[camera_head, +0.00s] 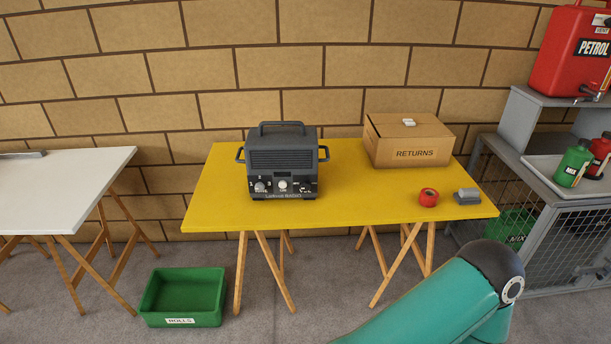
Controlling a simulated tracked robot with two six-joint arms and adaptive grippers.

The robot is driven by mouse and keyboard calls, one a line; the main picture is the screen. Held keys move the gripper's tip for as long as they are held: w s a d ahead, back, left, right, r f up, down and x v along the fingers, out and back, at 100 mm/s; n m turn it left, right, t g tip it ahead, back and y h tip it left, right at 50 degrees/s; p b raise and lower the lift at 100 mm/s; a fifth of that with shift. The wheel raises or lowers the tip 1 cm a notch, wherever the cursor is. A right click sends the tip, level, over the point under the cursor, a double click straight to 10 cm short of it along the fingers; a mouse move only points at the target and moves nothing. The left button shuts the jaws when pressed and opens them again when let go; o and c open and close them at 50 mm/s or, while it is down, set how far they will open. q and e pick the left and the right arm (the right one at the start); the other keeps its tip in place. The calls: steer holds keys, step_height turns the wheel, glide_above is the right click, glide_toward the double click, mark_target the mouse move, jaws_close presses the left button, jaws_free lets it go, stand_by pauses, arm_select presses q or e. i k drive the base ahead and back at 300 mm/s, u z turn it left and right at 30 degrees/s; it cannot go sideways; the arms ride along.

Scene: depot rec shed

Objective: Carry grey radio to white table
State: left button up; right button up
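The grey radio (283,161) stands upright on the yellow table (220,205), left of the table's middle. It is dark grey, with a top handle, a handle on each side and knobs along the lower front. The white table (70,190) is at the left, cut off by the picture's edge, with a gap between it and the yellow table. Neither of my grippers shows. A teal link of one of my arms rises at the lower right, in front of the yellow table, and its gripper is out of view.
On the yellow table are a RETURNS box (413,143), a red tape roll (428,197) and a small grey item (467,196). A green ROLLS crate (183,297) is on the floor between the tables. A grey metal bench with a red PETROL can (570,55) stands right. A thin grey item (22,155) lies on the white table.

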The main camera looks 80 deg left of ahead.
mark_target(29, 196)
steer(key=i, duration=0.35)
steer(key=u, duration=2.75)
steer(key=k, duration=0.45)
steer(key=u, duration=0.45)
steer(key=i, duration=1.4)
steer(key=z, duration=0.35)
